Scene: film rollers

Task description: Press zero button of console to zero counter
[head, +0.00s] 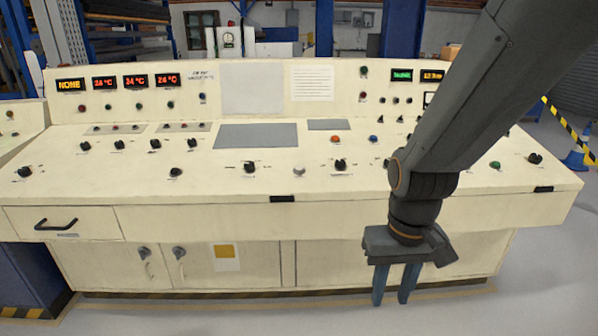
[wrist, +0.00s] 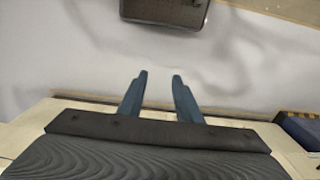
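The console (head: 330,215) is a long cream desk with a sloped panel full of knobs, buttons and displays. A green display (head: 401,75) and an orange display (head: 432,76) sit at the upper right of its back panel, partly beside my arm. Several small buttons and knobs lie below them; I cannot read which one is the zero button. My gripper (head: 397,285) hangs in front of the console, below its front edge, pointing down. Its two blue fingers are apart and empty. In the wrist view the fingers (wrist: 157,97) are apart above the floor. My arm hides part of the right panel.
A drawer with a black handle (head: 55,224) and cupboard doors (head: 215,266) form the console front. A blue cone (head: 577,150) and striped tape stand at the right. The grey floor (head: 540,285) at the right front is clear.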

